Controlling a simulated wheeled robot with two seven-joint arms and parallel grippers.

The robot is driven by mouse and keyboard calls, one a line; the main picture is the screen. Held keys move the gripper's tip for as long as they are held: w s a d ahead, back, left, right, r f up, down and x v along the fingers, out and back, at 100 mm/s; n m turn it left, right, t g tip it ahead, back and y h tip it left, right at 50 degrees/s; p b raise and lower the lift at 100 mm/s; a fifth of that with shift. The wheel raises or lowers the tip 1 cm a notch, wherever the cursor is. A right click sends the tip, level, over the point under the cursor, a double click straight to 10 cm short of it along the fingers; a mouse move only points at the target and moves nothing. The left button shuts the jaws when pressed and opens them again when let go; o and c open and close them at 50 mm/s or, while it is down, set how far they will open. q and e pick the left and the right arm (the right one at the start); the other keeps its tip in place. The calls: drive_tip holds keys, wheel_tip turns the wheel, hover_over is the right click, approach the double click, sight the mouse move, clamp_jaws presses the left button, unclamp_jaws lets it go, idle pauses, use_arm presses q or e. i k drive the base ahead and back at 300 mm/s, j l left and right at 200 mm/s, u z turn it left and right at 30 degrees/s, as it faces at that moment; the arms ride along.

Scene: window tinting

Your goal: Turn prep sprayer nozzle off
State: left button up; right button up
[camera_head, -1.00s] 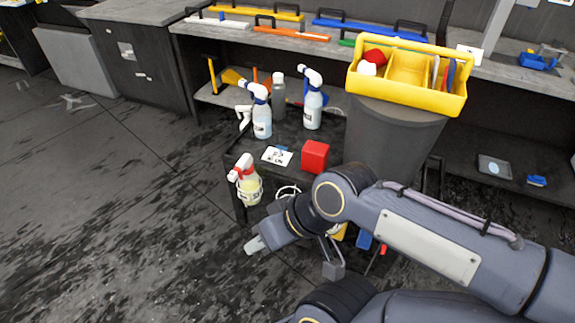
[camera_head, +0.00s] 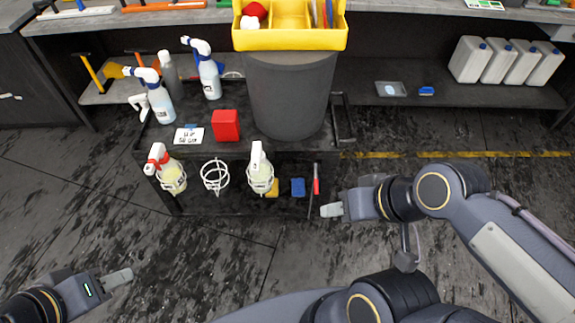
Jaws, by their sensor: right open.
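Several spray bottles are on the dark cart (camera_head: 195,155). A sprayer with a red and white head (camera_head: 166,172) hangs in a wire ring at the cart's front left. A white-headed sprayer (camera_head: 260,174) sits in another front ring. Two blue-and-white-headed sprayers stand on top, one at left (camera_head: 160,102) and one further back (camera_head: 209,76). I cannot read which is the prep sprayer. My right gripper (camera_head: 332,210) is open and empty, right of the white-headed sprayer and apart from it. My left gripper (camera_head: 117,279) is low at left, away from the cart; its jaw gap is not visible.
An empty wire ring (camera_head: 214,177) is between the front sprayers. A red box (camera_head: 226,126) and a card (camera_head: 189,135) lie on the cart. A grey bin (camera_head: 290,95) bears a yellow caddy (camera_head: 290,38). The floor before the cart is clear.

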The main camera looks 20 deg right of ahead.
sight(255, 170)
drive_tip(key=z, duration=0.45)
drive_tip(key=j+z, duration=0.25)
drive_tip(key=j, duration=1.1)
